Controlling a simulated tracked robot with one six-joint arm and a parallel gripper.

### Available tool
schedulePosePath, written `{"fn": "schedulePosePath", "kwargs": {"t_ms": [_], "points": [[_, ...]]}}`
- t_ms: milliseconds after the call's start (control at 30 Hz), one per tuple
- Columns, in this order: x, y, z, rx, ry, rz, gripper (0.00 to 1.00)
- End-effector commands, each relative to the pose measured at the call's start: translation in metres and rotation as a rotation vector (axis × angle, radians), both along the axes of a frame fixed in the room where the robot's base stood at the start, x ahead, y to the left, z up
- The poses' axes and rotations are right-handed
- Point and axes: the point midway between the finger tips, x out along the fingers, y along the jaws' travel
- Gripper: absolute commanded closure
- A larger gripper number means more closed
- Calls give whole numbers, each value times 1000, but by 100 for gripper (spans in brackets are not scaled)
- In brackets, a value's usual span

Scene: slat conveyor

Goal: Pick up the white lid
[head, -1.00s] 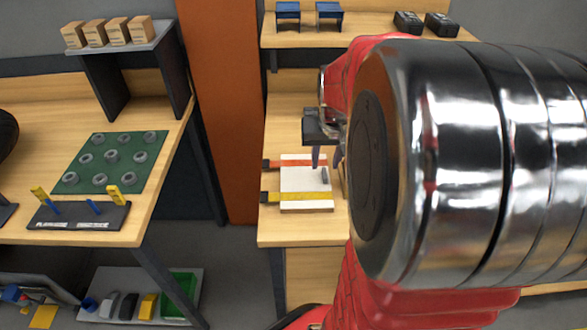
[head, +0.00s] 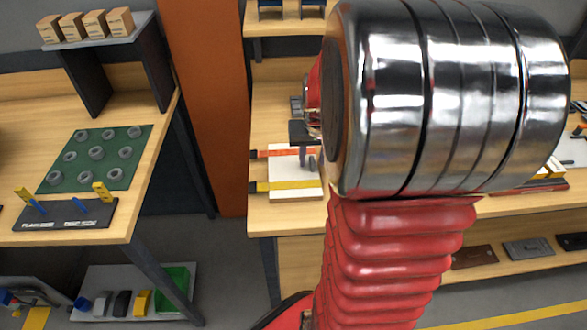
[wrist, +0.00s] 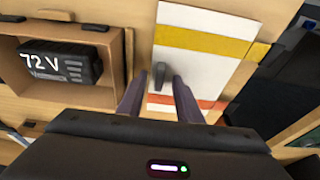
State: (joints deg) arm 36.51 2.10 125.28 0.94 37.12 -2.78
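The white lid (wrist: 187,65) lies flat in the wrist view, with a small grey handle (wrist: 160,76) standing on it. A yellow strap (wrist: 200,42) and an orange strap (wrist: 190,103) run across it. In the head view the lid (head: 286,171) is on the wooden bench, its right side partly hidden by my arm. My gripper (wrist: 160,97) is open, its two dark fingers apart on either side of the line of the handle. I see no contact with the handle. In the head view my gripper (head: 305,158) hangs over the lid.
A wooden box holding a black 72 V battery (wrist: 62,62) stands left of the lid in the wrist view. In the head view, a left table bears a green mat with grey rings (head: 62,174) and a dark tool board (head: 60,216). An orange pillar (head: 203,110) stands between the benches.

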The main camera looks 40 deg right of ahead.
Motion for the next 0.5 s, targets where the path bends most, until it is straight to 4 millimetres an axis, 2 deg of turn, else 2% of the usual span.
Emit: {"fn": "schedulePosePath", "kwargs": {"t_ms": [67, 500], "points": [[0, 0, 0, 0, 0, 0, 68], [0, 0, 0, 0, 0, 0, 98]]}}
